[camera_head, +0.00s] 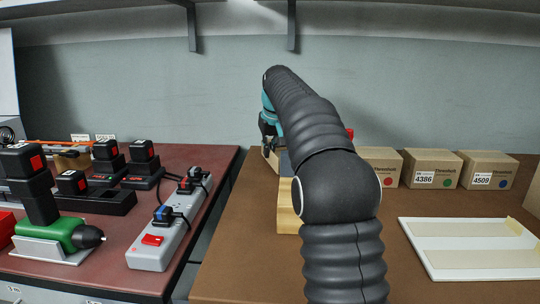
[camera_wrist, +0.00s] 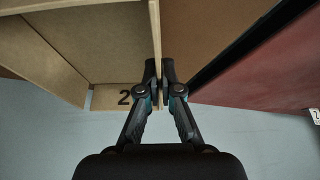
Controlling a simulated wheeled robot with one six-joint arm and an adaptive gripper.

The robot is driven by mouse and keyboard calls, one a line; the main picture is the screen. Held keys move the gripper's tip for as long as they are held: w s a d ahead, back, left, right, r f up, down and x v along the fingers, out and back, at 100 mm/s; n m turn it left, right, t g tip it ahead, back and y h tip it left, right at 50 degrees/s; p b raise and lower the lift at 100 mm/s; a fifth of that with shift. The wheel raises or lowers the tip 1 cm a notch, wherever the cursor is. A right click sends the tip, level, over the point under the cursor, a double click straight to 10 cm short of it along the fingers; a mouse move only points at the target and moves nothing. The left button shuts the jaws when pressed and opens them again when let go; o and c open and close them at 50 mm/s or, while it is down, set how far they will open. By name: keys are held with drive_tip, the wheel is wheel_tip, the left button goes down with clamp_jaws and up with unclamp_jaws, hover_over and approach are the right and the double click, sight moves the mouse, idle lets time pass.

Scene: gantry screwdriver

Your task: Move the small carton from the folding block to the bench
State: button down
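In the wrist view my gripper (camera_wrist: 160,76) has its fingertips close together, with the thin tan wall of an open-topped box (camera_wrist: 156,30) between them. The box's floor shows to the left, and a wall marked "2" is partly behind the fingers. I cannot tell for sure whether this is the small carton. In the head view my gripper (camera_head: 268,128) is at the far part of the brown bench (camera_head: 400,285), mostly behind my arm. A pale box-like piece (camera_head: 271,159) shows below it. A yellowish wooden block (camera_head: 288,208) stands nearer, partly hidden by my arm.
Cardboard cartons (camera_head: 431,169) with coloured dots line the bench's back right. A white board (camera_head: 470,250) lies in front of them. The red-brown bench (camera_head: 120,270) at left holds a green screwdriver (camera_head: 62,233), chargers and a power strip (camera_head: 165,238); a gap separates the benches.

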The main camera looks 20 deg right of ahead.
drive_tip(key=shift+f, duration=0.3)
drive_tip(key=shift+f, duration=0.1)
drive_tip(key=c, duration=1.3)
unclamp_jaws()
drive_tip(key=p+v, duration=0.2)
drive_tip(key=v, duration=1)
drive_tip(key=shift+s+p, duration=0.1)
drive_tip(key=shift+p, duration=0.2)
